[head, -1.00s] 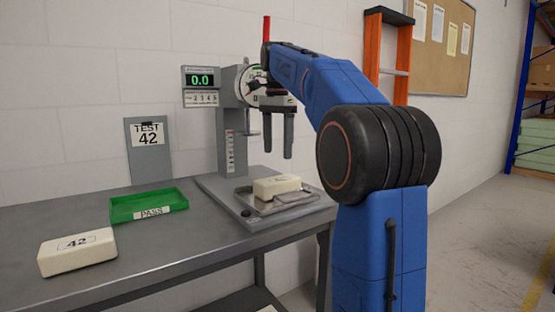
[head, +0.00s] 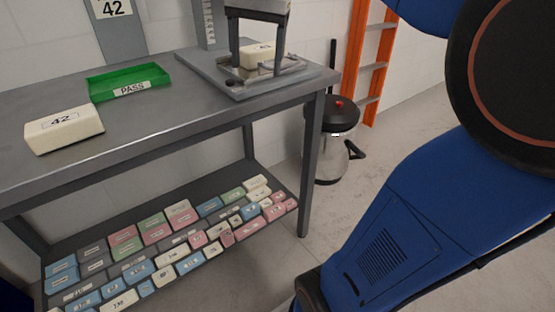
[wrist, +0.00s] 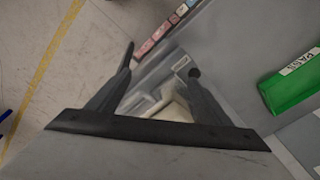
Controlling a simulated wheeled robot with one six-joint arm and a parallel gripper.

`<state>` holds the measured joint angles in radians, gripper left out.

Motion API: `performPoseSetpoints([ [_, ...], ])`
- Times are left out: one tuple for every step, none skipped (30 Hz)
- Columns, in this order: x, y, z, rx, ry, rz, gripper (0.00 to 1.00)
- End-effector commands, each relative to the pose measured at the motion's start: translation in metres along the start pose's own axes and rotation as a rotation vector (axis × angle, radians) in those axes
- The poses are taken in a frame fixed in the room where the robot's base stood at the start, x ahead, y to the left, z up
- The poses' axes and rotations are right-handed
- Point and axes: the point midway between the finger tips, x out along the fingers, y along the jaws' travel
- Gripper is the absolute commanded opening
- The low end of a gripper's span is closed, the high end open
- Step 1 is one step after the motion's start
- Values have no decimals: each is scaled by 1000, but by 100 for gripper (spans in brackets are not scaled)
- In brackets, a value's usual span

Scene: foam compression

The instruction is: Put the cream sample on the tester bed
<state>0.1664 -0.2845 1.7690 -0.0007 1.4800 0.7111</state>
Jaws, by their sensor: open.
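A cream block (head: 262,55) with a dark-marked label lies on the tester bed (head: 243,80), a metal tray on the grey tester base. A second, larger-looking cream block (head: 62,130) marked 42 lies at the left of the bench. My gripper (head: 256,67) is open over the tester, its fingers on either side of the block on the bed. Whether they touch it I cannot tell. In the wrist view, part of a cream block (wrist: 175,108) shows between the open fingers (wrist: 160,60); the rest is hidden by the gripper.
A green PASS tray (head: 128,82) stands on the grey bench (head: 165,115) between the two cream blocks. Several coloured blocks fill the lower shelf.

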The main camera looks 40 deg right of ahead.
Motion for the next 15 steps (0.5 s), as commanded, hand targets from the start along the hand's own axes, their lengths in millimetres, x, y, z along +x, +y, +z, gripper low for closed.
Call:
performPoseSetpoints([
  [9, 8, 17, -54, 10, -11, 73],
  [16, 12, 26, -91, 17, -19, 73],
  [25, 18, 37, -139, 26, -27, 73],
  [31, 22, 46, -174, 33, -33, 73],
  [38, 26, 53, -207, 41, -40, 73],
  [47, 31, 63, -250, 50, -47, 73],
  [53, 35, 71, -281, 56, -52, 73],
  [59, 39, 78, -311, 63, -58, 73],
  [68, 45, 87, -351, 72, -64, 73],
  [75, 49, 94, -382, 79, -69, 73],
  [82, 54, 102, -414, 87, -75, 73],
  [93, 60, 112, -459, 98, -82, 73],
  [102, 66, 121, -495, 106, -87, 73],
  [111, 71, 129, -530, 115, -92, 73],
  [123, 78, 139, -578, 128, -99, 73],
])
